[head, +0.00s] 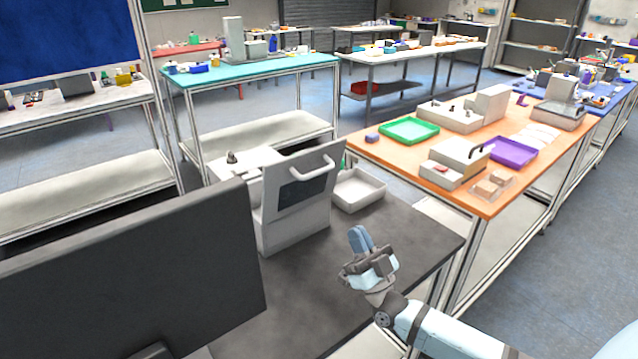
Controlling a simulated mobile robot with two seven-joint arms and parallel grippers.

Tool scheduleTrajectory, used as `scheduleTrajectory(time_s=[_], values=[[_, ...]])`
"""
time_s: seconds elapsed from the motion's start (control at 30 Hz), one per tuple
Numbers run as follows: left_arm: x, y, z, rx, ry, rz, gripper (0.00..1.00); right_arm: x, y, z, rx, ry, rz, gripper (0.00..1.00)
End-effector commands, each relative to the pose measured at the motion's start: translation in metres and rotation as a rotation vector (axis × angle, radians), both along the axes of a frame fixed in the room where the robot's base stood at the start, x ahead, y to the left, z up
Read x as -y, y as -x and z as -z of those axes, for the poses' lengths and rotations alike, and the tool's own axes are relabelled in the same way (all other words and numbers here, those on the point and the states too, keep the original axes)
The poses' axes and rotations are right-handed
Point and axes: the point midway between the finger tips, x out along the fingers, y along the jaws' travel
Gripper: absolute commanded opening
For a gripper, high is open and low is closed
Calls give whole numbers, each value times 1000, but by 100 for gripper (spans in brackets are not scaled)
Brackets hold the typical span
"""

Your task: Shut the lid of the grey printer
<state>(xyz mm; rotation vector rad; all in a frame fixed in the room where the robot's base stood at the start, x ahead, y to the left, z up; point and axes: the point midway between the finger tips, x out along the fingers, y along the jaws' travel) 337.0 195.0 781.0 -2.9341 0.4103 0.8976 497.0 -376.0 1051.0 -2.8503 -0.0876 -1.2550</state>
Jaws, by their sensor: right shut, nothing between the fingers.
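The grey printer (292,227) stands on the dark table, left of the middle of the head view. Its lid (325,160) is a light panel with a dark window and a pale bar handle (311,171). The lid appears raised, standing steeply above the body; its hinge is not clear from here. My right gripper (359,238) is shut and empty, to the right of the printer and apart from it, above the table's right part. My left gripper is not in view.
A large dark monitor (130,275) fills the lower left, near the printer. The dark tabletop (400,228) is bare around my right gripper.

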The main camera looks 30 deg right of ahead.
Motion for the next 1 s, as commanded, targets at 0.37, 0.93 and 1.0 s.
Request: scheduleTrajectory(time_s=[0.37, 0.93, 1.0], values=[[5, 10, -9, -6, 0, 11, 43, -3, -40, -47, 3, 0, -1, 0], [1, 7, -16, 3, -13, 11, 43, -7, -105, -74, -1, 1, -1, 0], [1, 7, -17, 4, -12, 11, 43, -7, -107, -74, -1, 0, -1, 0]])
